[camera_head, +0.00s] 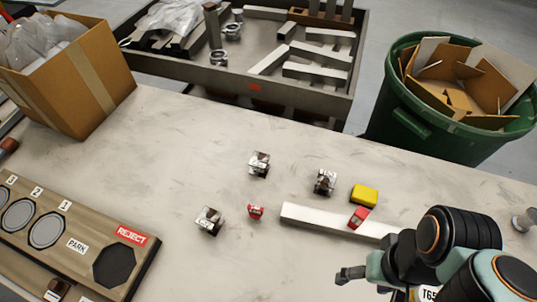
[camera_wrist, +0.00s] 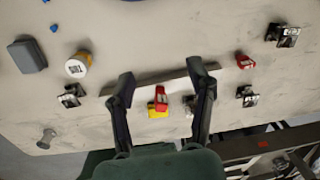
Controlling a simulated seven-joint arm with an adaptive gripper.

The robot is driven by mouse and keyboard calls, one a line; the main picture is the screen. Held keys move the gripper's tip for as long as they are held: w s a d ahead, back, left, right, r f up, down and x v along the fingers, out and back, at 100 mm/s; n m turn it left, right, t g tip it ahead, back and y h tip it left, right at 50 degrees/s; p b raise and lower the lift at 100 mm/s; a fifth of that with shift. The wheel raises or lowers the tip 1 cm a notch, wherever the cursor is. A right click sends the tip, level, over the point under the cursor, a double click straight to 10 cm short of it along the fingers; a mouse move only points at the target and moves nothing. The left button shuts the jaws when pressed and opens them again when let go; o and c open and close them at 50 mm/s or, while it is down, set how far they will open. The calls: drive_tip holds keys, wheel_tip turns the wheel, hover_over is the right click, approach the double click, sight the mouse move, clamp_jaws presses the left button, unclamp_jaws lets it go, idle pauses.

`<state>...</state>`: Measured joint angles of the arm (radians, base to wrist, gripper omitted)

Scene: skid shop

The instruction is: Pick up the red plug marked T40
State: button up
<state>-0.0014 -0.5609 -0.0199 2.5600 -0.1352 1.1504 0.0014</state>
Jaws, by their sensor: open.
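Two small red plugs show; I cannot read a T40 mark on either. One red plug (camera_head: 359,217) lies at the pale bar, close to a yellow block (camera_head: 364,195). The other red plug (camera_head: 255,211) stands on the bench left of the bar. In the wrist view, the first plug (camera_wrist: 161,98) shows between my open fingers, beside the yellow block (camera_wrist: 157,113); the second plug (camera_wrist: 244,61) is outside them to the right. My gripper (camera_wrist: 161,70) is open and empty. In the head view, its fingers (camera_head: 352,274) are partly hidden by my arm.
Metal fittings (camera_head: 259,164) (camera_head: 325,182) (camera_head: 209,221) stand around the plugs. The pale bar (camera_head: 310,218) runs toward my arm. A sorting board (camera_head: 60,225) with a REJECT label is at left, a cardboard box (camera_head: 100,85) behind it. A green bin (camera_head: 400,118) stands beyond the bench.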

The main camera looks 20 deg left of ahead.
idle(0.4)
drive_tip(key=shift+o, duration=1.2)
